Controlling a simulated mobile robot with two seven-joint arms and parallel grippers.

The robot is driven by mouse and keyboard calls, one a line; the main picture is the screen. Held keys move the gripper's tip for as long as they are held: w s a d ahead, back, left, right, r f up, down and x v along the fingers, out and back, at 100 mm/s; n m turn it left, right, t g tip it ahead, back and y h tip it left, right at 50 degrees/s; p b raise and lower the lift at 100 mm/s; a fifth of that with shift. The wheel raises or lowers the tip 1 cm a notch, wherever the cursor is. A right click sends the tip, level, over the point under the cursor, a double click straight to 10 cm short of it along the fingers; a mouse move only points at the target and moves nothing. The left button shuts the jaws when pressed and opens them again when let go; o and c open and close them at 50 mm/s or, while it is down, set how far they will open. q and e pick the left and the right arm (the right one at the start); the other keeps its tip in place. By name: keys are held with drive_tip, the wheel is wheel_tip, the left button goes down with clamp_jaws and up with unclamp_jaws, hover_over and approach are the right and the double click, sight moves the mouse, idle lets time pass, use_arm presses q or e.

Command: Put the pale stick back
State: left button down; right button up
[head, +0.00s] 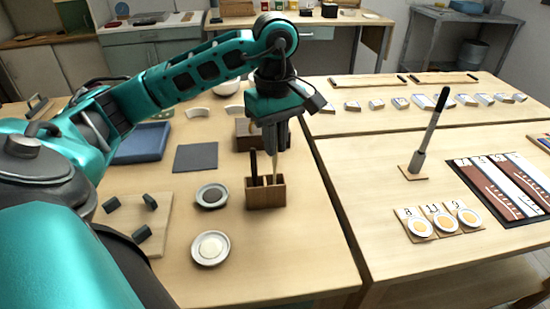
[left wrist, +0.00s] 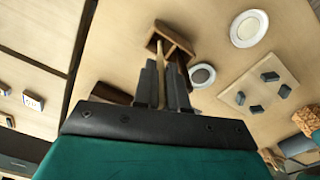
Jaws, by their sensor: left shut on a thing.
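My left gripper (head: 275,148) is shut on a pale stick (head: 275,168) and points down over a small wooden holder (head: 267,198). The stick hangs roughly upright below the fingers. Its lower end meets the right part of the holder's opening; I cannot tell how deep it sits. A dark stick (head: 253,166) stands in the left part of the holder. In the left wrist view the pale stick (left wrist: 175,76) runs between the fingers (left wrist: 168,72) towards the holder (left wrist: 176,40). My right gripper is not in view.
Two round dishes (head: 212,195) (head: 210,248) lie left of the holder. A dark grey square mat (head: 196,158), a blue tray (head: 140,143) and a board with dark blocks (head: 158,222) are further left. A wooden box (head: 243,136) stands close behind the gripper. Table right of the holder is clear.

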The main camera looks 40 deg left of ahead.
sight(275, 165)
use_arm(q)
wheel_tip(275, 165, down, 4)
drive_tip(key=shift+r, duration=0.15)
drive_tip(key=shift+f, duration=0.25)
drive_tip(key=shift+f+b, duration=0.2)
drive_tip(key=shift+b, duration=0.2)
drive_tip(key=c, duration=1.5)
unclamp_jaws()
drive_tip(key=shift+r, duration=0.1)
drive_tip(key=shift+o, duration=0.2)
drive_tip(key=shift+r, duration=0.1)
